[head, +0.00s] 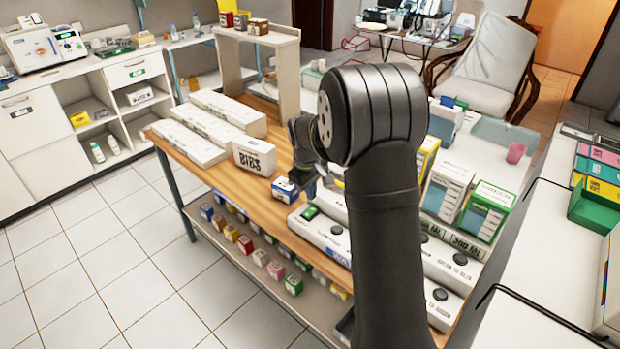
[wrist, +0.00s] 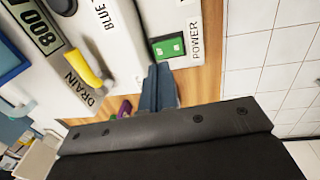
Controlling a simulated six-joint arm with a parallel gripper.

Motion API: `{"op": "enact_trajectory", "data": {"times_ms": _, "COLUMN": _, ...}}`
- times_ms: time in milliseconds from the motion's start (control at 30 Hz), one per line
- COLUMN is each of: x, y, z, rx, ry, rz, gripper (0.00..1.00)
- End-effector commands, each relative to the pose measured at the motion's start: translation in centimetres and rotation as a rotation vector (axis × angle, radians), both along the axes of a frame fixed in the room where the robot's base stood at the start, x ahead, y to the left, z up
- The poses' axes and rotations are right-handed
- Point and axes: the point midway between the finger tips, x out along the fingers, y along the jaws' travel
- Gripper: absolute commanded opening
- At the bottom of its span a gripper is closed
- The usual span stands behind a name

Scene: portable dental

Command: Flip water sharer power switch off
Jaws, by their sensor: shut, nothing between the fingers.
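The power switch (wrist: 168,47) is a green rocker with small white marks, beside the word POWER on a white unit (wrist: 190,12) in the wrist view. I cannot tell which way it is tipped. In the head view the green switch (head: 309,212) sits on the near left end of the white unit (head: 325,236) on the wooden table. My gripper (wrist: 158,72) is shut and empty, its blue-grey fingertips close to the switch's lower left in the wrist view. I cannot tell whether they touch the unit. In the head view my arm hides part of the unit.
A second white unit with a yellow handle (wrist: 82,68) marked DRAIN is left of my fingers. A blue and white box (head: 285,190) and a BIBS box (head: 254,156) stand near the switch. Small boxes (head: 245,243) fill the lower shelf. The tiled floor (head: 130,270) is clear.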

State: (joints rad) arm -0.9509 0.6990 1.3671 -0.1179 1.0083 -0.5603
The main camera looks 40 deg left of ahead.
Motion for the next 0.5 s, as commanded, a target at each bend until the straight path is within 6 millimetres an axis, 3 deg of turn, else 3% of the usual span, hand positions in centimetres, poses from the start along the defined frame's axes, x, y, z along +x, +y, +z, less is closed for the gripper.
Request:
{"op": "enact_trajectory", "data": {"times_ms": 200, "x": 0.4, "y": 0.0, "z": -3.7, "rx": 0.0, "ry": 0.0, "rz": 0.0, "gripper": 0.0}}
{"op": "enact_trajectory", "data": {"times_ms": 500, "x": 0.7, "y": 0.0, "z": -5.2, "rx": 0.004, "ry": -0.002, "rz": 0.001, "gripper": 0.0}}
